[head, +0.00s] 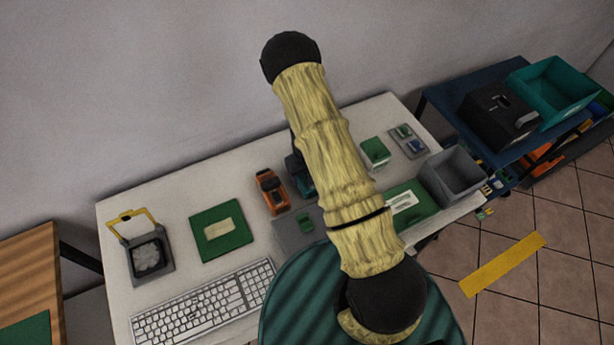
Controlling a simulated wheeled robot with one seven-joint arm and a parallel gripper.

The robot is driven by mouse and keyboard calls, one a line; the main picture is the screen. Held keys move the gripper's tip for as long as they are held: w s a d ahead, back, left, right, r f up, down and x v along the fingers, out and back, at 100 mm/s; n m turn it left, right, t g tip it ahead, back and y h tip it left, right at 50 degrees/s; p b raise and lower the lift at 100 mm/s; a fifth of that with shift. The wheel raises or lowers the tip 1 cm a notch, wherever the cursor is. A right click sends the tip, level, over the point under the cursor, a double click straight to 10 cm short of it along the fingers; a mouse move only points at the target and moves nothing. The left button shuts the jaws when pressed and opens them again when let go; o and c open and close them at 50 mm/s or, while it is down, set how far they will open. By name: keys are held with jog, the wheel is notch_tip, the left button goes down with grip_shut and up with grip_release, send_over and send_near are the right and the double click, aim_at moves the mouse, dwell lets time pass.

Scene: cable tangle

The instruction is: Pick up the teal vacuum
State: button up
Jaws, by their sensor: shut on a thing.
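The teal vacuum (306,187) is a small teal and dark tool on the white table, just left of my arm. My arm hides its right part. My gripper (294,152) shows only as a dark sliver at the arm's left edge, right above the vacuum. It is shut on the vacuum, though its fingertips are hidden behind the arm. I cannot tell whether the vacuum is clear of the table.
An orange tool (271,191) lies close left of the vacuum. A grey mat with a green piece (305,222) lies in front. A green board (221,230), keyboard (205,308) and grey bin (453,174) stand around. The table's back left is clear.

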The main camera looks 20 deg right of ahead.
notch_tip(320, 180, up, 9)
jog(key=shift+f+b, duration=0.1)
jog(key=shift+b, duration=0.65)
jog(key=o, duration=0.7)
jog(key=c, duration=0.4)
